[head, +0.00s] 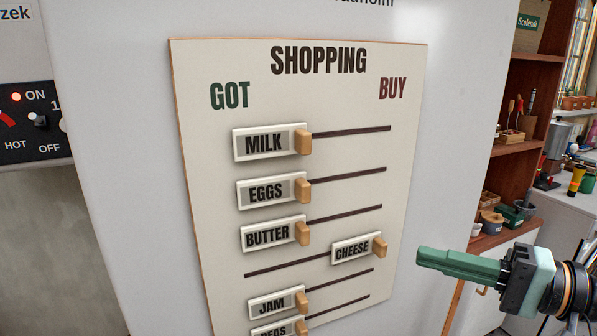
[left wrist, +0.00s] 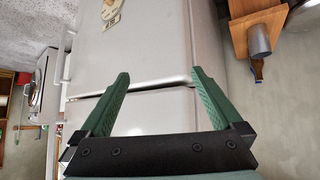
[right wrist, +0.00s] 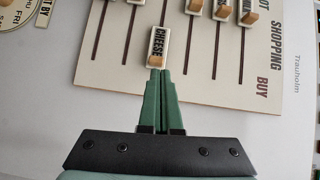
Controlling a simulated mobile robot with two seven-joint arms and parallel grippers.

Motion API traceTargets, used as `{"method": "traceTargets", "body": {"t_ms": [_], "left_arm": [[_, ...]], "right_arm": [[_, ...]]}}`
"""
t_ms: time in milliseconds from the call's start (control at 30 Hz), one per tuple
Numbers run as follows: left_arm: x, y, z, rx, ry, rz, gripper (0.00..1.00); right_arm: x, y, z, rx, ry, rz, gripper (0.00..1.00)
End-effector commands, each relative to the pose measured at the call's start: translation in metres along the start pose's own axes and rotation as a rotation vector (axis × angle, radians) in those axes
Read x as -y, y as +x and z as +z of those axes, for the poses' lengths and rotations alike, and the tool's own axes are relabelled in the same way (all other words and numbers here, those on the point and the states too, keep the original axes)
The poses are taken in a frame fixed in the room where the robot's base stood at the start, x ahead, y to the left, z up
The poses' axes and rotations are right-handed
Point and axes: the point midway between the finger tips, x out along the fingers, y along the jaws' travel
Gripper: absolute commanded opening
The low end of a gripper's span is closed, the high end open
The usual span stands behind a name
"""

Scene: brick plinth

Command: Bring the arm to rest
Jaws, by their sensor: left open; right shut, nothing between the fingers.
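My right gripper (head: 422,257) is shut and empty, just right of the shopping board (head: 405,80). A gap shows in the head view between its tips and the wooden knob of the CHEESE slider (head: 350,249). That slider sits toward the BUY side of its slot. The MILK (head: 264,143), EGGS (head: 266,191), BUTTER (head: 267,235) and JAM (head: 272,306) sliders sit on the GOT side. In the right wrist view the shut fingers (right wrist: 160,73) point at the CHEESE slider (right wrist: 158,42). My left gripper (left wrist: 159,75) is open and empty, facing a white cabinet front (left wrist: 150,45).
A control panel (head: 35,122) with ON and OFF marks is at the left. A wooden shelf (head: 527,100) with small pots and boxes stands at the right, behind my right gripper. In the left wrist view a grey cylinder (left wrist: 259,40) is beside a wooden surface.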

Motion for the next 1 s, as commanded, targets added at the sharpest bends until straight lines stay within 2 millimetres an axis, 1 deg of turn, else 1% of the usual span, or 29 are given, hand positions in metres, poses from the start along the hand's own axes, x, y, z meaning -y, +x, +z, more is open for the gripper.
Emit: {"method": "traceTargets", "body": {"t_ms": [33, 67, 100, 133, 167, 200, 233, 267, 300, 367, 400, 467, 500, 567, 600, 667, 700, 800, 900, 1000], "left_arm": [[0.000, -0.004, -0.004, -0.001, 0.000, 0.000, 1.00], [0.000, -0.005, -0.006, -0.002, 0.000, 0.000, 1.00], [-0.001, -0.006, -0.008, -0.002, 0.000, 0.000, 1.00], [-0.001, -0.008, -0.009, -0.002, 0.000, 0.000, 1.00], [-0.001, -0.009, -0.010, -0.003, 0.000, 0.000, 1.00], [-0.001, -0.010, -0.012, -0.003, 0.001, 0.000, 1.00], [-0.001, -0.011, -0.013, -0.003, 0.000, 0.000, 1.00], [-0.001, -0.012, -0.015, -0.003, 0.000, 0.000, 1.00], [-0.001, -0.014, -0.016, -0.004, 0.001, 0.000, 1.00], [-0.001, -0.016, -0.018, -0.004, 0.001, 0.000, 1.00], [-0.001, -0.018, -0.020, -0.004, 0.001, -0.001, 1.00], [-0.001, -0.020, -0.022, -0.004, 0.001, -0.001, 1.00], [-0.001, -0.021, -0.024, -0.004, 0.001, -0.001, 1.00], [-0.001, -0.023, -0.026, -0.004, 0.001, -0.001, 1.00], [-0.001, -0.025, -0.028, -0.004, 0.001, -0.001, 1.00], [-0.001, -0.027, -0.030, -0.003, 0.001, -0.002, 1.00], [-0.001, -0.028, -0.031, -0.003, 0.001, -0.002, 1.00], [-0.001, -0.031, -0.034, -0.003, 0.001, -0.002, 1.00], [-0.001, -0.033, -0.036, -0.003, 0.000, -0.003, 1.00], [-0.001, -0.034, -0.037, -0.003, 0.000, -0.003, 1.00]], "right_arm": [[-0.025, 0.004, -0.012, -0.053, -0.016, 0.025, 0.00], [-0.042, 0.005, -0.018, -0.087, -0.038, 0.046, 0.00], [-0.065, 0.007, -0.026, -0.132, -0.069, 0.077, 0.00], [-0.083, 0.008, -0.031, -0.162, -0.095, 0.105, 0.00], [-0.101, 0.008, -0.035, -0.192, -0.122, 0.134, 0.00], [-0.126, 0.008, -0.037, -0.226, -0.156, 0.177, 0.00], [-0.144, 0.008, -0.038, -0.250, -0.185, 0.210, 0.00], [-0.162, 0.007, -0.038, -0.269, -0.214, 0.246, 0.00], [-0.186, 0.006, -0.036, -0.294, -0.252, 0.296, 0.00], [-0.222, 0.003, -0.030, -0.318, -0.314, 0.374, 0.00], [-0.244, 0.001, -0.023, -0.328, -0.356, 0.428, 0.00], [-0.276, -0.004, -0.010, -0.334, -0.423, 0.510, 0.00], [-0.297, -0.007, 0.001, -0.330, -0.468, 0.566, 0.00], [-0.325, -0.011, 0.019, -0.315, -0.540, 0.646, 0.00], [-0.342, -0.014, 0.033, -0.299, -0.588, 0.699, 0.00], [-0.365, -0.019, 0.057, -0.265, -0.664, 0.775, 0.00], [-0.378, -0.021, 0.073, -0.238, -0.713, 0.820, 0.00], [-0.402, -0.025, 0.110, -0.164, -0.830, 0.913, 0.00], [-0.415, -0.028, 0.139, -0.095, -0.926, 0.974, 0.00], [-0.423, -0.028, 0.157, -0.047, -0.988, 1.007, 0.00]]}}
